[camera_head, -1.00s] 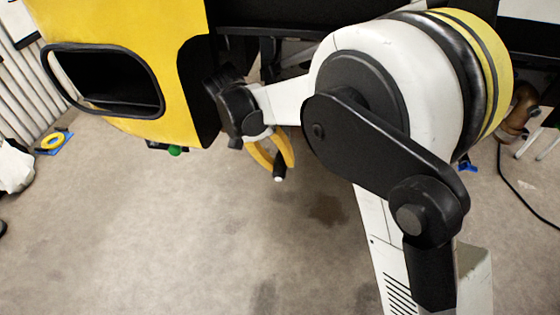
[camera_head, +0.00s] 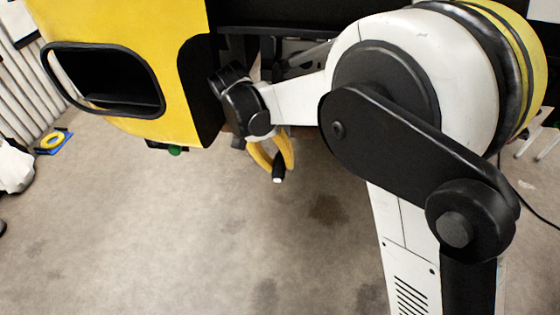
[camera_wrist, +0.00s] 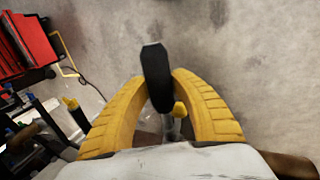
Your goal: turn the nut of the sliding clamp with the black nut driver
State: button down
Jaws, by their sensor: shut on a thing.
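My gripper (camera_head: 270,154) has yellow fingers and hangs below the underside of the yellow vehicle body in the head view. It is shut on the black nut driver (camera_head: 279,171), whose dark body with a pale end sticks out below the fingers. In the wrist view my gripper (camera_wrist: 158,86) has a yellow finger on each side of the black driver (camera_wrist: 156,70). A grey metal shaft shows between the fingers, below the black part. I cannot make out the sliding clamp or its nut in either view, so contact with them cannot be told.
The yellow body (camera_head: 120,22) with a dark opening overhangs at the upper left. A red tool cart (camera_wrist: 28,42) and a dark rack with bottles stand at the left of the wrist view. The floor below is clear.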

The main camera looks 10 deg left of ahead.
aim_at(275, 172)
jog(key=shift+s, duration=0.65)
jog(key=shift+s, duration=0.1)
jog(key=shift+s, duration=1.2)
jog(key=shift+a, duration=0.1)
jog(key=shift+s+r+p, duration=0.2)
jog(key=shift+s+r, duration=0.3)
jog(key=shift+s, duration=0.35)
jog(key=shift+s+r+p, duration=0.15)
jog(key=shift+s+r, duration=0.3)
jog(key=shift+s, duration=0.65)
